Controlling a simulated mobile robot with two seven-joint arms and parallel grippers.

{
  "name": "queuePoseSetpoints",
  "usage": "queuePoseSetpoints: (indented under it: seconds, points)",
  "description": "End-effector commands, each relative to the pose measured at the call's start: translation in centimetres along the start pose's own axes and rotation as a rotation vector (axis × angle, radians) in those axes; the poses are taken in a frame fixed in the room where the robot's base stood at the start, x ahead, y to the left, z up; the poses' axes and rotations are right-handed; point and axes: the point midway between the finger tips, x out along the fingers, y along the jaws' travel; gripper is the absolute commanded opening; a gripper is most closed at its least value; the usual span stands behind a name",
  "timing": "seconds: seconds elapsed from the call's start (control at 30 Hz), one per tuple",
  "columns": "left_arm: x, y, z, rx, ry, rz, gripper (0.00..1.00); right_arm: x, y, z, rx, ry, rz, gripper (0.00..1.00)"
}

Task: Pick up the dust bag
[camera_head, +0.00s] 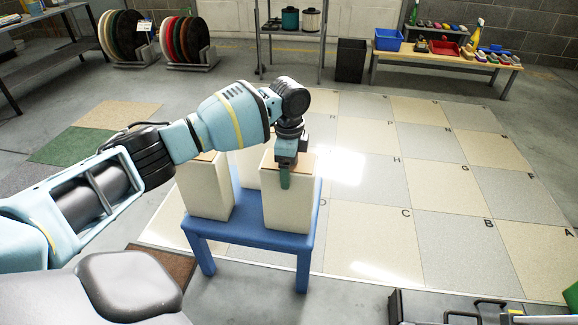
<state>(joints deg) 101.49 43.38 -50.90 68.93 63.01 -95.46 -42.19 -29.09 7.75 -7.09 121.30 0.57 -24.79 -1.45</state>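Three cream, box-shaped bags with brown tops, which look like dust bags, stand upright on a small blue table (262,238). One is at the front left (204,190), one is at the front right (289,207), and one stands behind, partly hidden by my arm (247,167). My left gripper (285,168) points down at the top of the front-right bag. A green finger-like part lies against that bag's front face. The other finger is hidden, so I cannot tell whether the gripper is open or shut on the bag. My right gripper is not in view.
A bench with a blue bin (388,40) and a red tray (444,48) stands at the back right, beside a black bin (350,60). Round coloured pads (185,40) stand in racks at the back left. A black case (455,308) lies at lower right. The lettered floor tiles (400,170) are clear.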

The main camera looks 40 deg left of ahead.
Motion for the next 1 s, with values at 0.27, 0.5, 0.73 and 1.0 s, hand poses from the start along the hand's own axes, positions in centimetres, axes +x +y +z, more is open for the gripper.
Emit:
queuePoseSetpoints:
  seconds: [0.27,0.5,0.73,1.0]
  points:
    - [-1.6,0.0,-0.1,0.000,0.003,-0.001,0.47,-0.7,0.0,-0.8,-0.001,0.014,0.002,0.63]
    - [-4.0,1.2,-1.1,0.006,0.002,0.001,0.47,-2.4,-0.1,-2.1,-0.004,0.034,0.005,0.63]
    - [-4.7,5.8,-4.9,0.008,0.004,0.001,0.47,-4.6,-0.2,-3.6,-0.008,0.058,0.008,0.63]
    - [-5.0,10.2,-8.6,0.004,0.003,0.001,0.47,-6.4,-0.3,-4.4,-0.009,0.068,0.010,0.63]
